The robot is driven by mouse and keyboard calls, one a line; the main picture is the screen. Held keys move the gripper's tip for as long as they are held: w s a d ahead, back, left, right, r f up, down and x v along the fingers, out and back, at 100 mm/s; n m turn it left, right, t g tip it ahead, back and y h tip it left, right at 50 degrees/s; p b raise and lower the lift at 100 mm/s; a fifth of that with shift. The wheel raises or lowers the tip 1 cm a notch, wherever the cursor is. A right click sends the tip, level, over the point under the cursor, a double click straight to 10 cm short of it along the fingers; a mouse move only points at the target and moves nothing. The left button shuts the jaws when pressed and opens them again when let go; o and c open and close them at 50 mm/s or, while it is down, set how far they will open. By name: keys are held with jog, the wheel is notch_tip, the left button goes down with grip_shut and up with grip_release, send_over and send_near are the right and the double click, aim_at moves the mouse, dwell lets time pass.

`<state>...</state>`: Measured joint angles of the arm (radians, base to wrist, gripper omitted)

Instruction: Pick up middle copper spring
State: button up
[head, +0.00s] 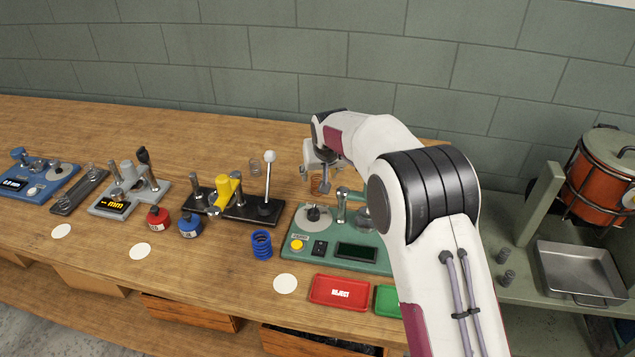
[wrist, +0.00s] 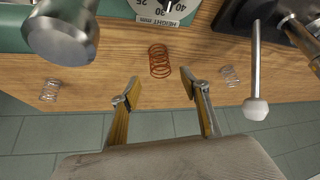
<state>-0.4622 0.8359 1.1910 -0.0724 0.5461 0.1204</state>
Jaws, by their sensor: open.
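A copper spring (wrist: 159,61) stands on the wooden bench in the wrist view, in the middle between two silver springs. In the head view the copper spring (head: 319,185) is partly hidden by my gripper. One silver spring (wrist: 49,90) is at the left of the wrist view, the other (wrist: 230,76) at the right. My gripper (wrist: 157,88) is open and empty; its two fingers are apart, with the copper spring just beyond the gap between their tips. In the head view my gripper (head: 316,184) is over the back of the bench.
The green machine (head: 296,252) stands close to the copper spring. A black lever press (head: 240,209) with a white-knobbed handle stands to its left. A blue spring (head: 262,244), a red REJECT tray (head: 339,292) and a green tray (head: 387,300) lie nearer the bench's front.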

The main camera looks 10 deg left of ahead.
aim_at(318, 179)
jog(key=shift+f, duration=0.15)
jog(key=shift+x, duration=2.45)
jog(key=shift+s, duration=0.15)
jog(key=shift+c, duration=0.3)
jog(key=c, duration=1)
